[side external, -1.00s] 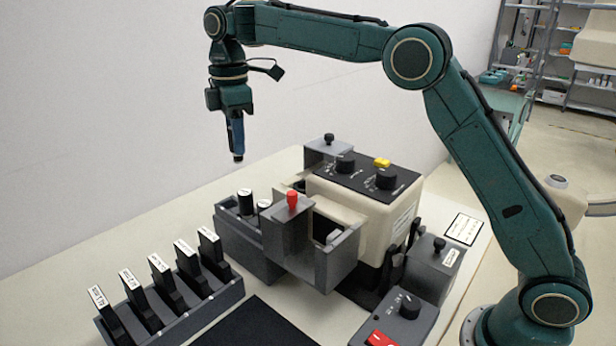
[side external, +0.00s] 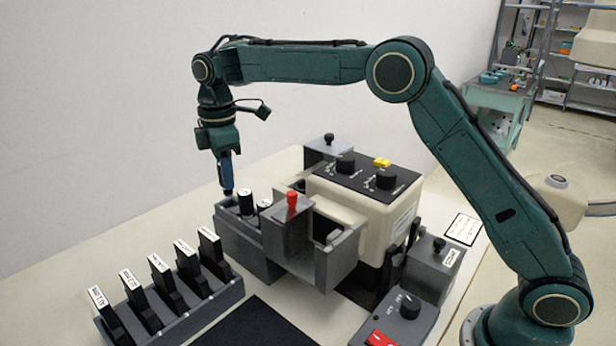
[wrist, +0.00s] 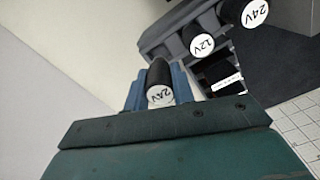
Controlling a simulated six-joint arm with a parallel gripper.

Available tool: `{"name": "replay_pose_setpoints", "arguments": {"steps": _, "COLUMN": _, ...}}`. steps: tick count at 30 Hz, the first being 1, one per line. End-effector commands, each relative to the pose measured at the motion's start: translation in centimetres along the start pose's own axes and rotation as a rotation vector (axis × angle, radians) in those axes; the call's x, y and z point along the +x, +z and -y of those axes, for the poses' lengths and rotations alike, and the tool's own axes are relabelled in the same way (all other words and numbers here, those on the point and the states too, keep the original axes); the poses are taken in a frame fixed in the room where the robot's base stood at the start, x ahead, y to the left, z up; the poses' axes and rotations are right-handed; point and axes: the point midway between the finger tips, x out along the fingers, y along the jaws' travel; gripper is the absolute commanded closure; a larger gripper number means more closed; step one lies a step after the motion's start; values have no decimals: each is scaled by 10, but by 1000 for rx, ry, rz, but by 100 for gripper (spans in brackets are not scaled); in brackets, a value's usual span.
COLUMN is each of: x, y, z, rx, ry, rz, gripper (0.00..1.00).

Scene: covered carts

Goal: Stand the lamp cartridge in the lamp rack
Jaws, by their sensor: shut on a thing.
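My gripper (side external: 226,170) has blue fingers and is shut on the lamp cartridge (side external: 228,190), a dark cylinder held upright. In the wrist view the cartridge (wrist: 158,76) sits between the blue fingers, its white end label seeming to read 24V. The grey lamp rack (side external: 236,238) stands below, holding two black, white-topped cartridges, one marked 12V (wrist: 201,44) and one marked 24V (wrist: 254,13). The held cartridge's lower end is at the rack's far left end, beside the standing ones. Whether it touches the rack or has entered it cannot be told.
A tray of several labelled black modules (side external: 180,325) stands front left. A dark mat (side external: 255,325) lies bare in front.

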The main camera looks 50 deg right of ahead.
Motion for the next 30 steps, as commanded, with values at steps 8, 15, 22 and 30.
{"name": "replay_pose_setpoints", "arguments": {"steps": 8, "x": 12, "y": 0, "z": 0, "rx": 0, "ry": -2, "rz": 1, "gripper": 98}}
{"name": "replay_pose_setpoints", "arguments": {"steps": 15, "x": 37, "y": 0, "z": 1, "rx": 0, "ry": -3, "rz": 1, "gripper": 98}}
{"name": "replay_pose_setpoints", "arguments": {"steps": 22, "x": 40, "y": 0, "z": 0, "rx": 0, "ry": 0, "rz": 0, "gripper": 98}}
{"name": "replay_pose_setpoints", "arguments": {"steps": 30, "x": 43, "y": 0, "z": 0, "rx": 0, "ry": -1, "rz": 0, "gripper": 98}}
